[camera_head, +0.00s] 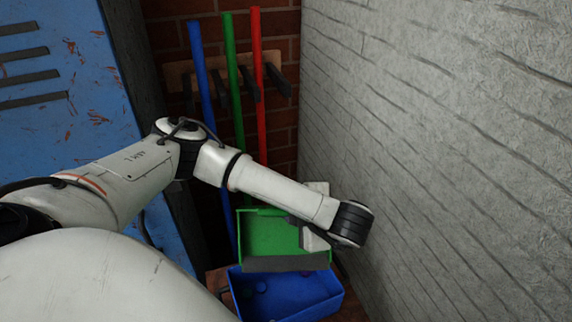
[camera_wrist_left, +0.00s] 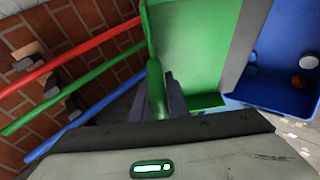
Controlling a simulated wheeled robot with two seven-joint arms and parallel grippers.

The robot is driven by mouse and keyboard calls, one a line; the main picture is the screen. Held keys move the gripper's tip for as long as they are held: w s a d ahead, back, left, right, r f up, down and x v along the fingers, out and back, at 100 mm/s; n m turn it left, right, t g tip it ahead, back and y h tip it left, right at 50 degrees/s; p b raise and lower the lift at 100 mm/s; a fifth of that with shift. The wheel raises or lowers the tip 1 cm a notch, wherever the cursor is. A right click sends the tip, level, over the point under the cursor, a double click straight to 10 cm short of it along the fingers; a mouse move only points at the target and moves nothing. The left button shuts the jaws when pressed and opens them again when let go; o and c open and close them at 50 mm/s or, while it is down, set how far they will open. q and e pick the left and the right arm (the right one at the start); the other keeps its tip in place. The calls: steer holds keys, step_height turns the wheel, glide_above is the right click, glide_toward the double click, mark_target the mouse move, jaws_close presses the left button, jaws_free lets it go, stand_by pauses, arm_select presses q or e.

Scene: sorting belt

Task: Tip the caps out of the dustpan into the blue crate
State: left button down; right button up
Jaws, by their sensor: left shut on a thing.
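The green dustpan (camera_head: 268,232) with a grey front lip is above the blue crate (camera_head: 318,303), its lip toward the crate. My left gripper (camera_head: 298,223) is shut on its green handle; the grip also shows in the left wrist view (camera_wrist_left: 162,95). The visible part of the pan (camera_wrist_left: 190,45) looks bare of caps in both views. Part of the crate is hidden behind the pan. My right gripper is not visible.
A rough grey wall (camera_head: 450,150) stands close on the right. Blue (camera_head: 203,80), green (camera_head: 233,85) and red (camera_head: 258,80) poles hang on a rack at the brick wall behind. A blue louvred locker (camera_head: 60,90) stands left. Small pale bits (camera_wrist_left: 292,124) lie beside the crate.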

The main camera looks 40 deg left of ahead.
arm_select(q)
steer(key=shift+s+d+r+n+t+y, duration=0.15)
steer(key=shift+s+d+r+t+y, duration=0.2)
steer(key=shift+s+d, duration=0.2)
steer(key=shift+s+d+r+n+t+y, duration=0.15)
steer(key=shift+s+d+r+t+y, duration=0.15)
steer(key=shift+s+d+y, duration=0.2)
steer(key=s+d+n+t+y+b, duration=0.1)
steer(key=s+d+b, duration=0.4)
steer(key=b, duration=0.8)
steer(key=shift+s+d+r+t+y, duration=0.2)
steer(key=shift+s+t+y, duration=0.25)
steer(key=shift+y, duration=0.8)
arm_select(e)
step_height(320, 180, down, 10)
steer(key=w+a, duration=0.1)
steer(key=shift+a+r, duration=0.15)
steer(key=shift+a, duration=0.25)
